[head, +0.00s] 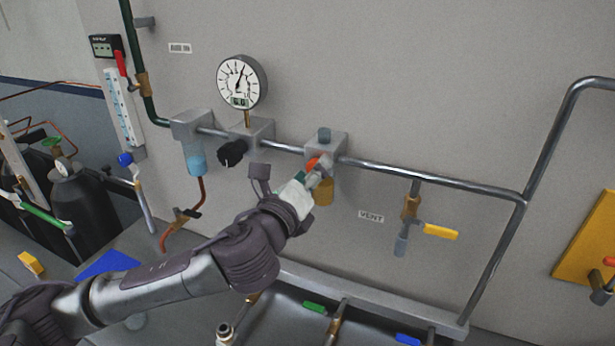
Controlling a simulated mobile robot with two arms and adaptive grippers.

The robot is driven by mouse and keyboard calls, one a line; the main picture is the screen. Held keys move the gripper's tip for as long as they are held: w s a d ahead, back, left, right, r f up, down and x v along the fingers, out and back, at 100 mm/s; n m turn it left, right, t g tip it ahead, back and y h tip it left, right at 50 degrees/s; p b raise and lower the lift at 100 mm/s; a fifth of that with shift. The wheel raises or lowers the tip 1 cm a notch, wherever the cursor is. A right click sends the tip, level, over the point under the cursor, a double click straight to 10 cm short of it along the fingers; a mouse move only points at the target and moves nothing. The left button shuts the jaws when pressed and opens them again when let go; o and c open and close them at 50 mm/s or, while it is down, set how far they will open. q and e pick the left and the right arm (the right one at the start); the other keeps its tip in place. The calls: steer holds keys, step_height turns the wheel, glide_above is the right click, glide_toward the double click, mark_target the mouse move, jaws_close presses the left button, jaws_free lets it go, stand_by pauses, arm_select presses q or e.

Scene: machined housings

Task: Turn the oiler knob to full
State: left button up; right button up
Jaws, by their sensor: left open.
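The oiler (340,146) is a grey block on the wall pipe with an amber bowl (325,196) below it and a dark cap on top. An orange-red knob (313,162) shows on its front, partly hidden. My left gripper (320,169) reaches up from the lower left and is open, with its fingertips at the knob. I cannot tell if they touch it. The knob's pointer or scale is too small to read. My right gripper is not in view.
Left along the pipe are a black regulator knob (231,153), a dial gauge (241,82) and a clear blue filter bowl (194,158). A yellow-handled valve (440,232) hangs to the right by a VENT label. The wall above the oiler is clear.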

arm_select(q)
steer(key=v, duration=1.2)
steer(key=shift+d, duration=0.1)
